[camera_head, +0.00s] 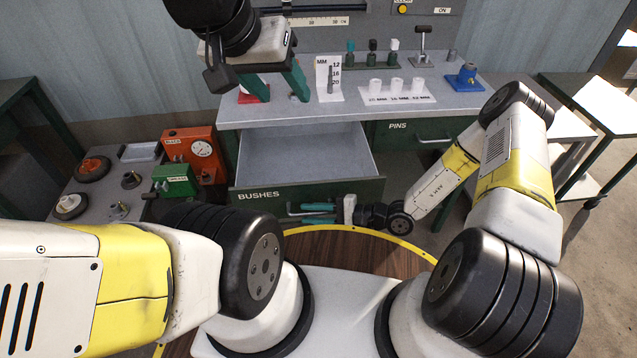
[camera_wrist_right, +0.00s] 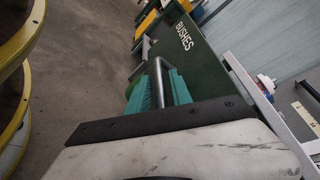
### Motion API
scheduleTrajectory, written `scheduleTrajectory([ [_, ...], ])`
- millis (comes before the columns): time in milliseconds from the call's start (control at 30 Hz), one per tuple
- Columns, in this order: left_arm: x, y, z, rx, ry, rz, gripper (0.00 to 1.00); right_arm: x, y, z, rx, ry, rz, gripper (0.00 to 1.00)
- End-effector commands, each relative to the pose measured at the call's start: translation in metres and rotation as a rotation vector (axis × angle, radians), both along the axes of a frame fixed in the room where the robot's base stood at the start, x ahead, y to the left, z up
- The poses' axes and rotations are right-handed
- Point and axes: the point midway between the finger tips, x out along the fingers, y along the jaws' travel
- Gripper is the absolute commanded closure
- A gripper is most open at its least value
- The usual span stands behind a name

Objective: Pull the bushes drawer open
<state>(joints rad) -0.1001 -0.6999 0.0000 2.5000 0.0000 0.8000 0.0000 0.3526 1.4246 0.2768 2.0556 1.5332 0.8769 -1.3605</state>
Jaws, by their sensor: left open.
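The bushes drawer (camera_head: 262,194) is pulled well out from the workbench, and its grey, empty-looking inside shows. Its green front, lettered BUSHES, also shows in the right wrist view (camera_wrist_right: 203,62). My right gripper (camera_head: 312,213) is low at the drawer front. In the right wrist view its teal fingers (camera_wrist_right: 160,88) lie on both sides of the metal bar handle (camera_wrist_right: 158,75), shut on it.
The pins drawer (camera_head: 422,132) is shut to the right. An orange machine (camera_head: 197,150) and green box (camera_head: 175,180) stand close left of the open drawer.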

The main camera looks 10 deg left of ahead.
Motion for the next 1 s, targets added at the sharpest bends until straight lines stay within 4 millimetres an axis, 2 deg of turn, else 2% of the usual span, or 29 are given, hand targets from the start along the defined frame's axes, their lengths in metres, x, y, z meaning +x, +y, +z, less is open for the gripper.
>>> scheduleTrajectory([
  [367, 0.0, 0.0, 0.0, 0.0, 0.0, 0.0, 0.46, 0.0, -0.002, 0.0, 0.0, 0.001, -0.001, 0.66],
  [467, 0.0, 0.0, 0.0, 0.0, 0.0, 0.0, 0.46, 0.0, -0.012, 0.002, -0.001, 0.001, -0.002, 0.66],
  [800, 0.0, 0.0, 0.0, 0.0, 0.0, 0.0, 0.46, -0.003, -0.065, 0.014, 0.0, 0.0, -0.002, 0.66],
  [1000, 0.0, 0.0, 0.0, 0.0, 0.0, 0.0, 0.46, -0.004, -0.076, 0.016, 0.0, 0.0, 0.0, 0.66],
])
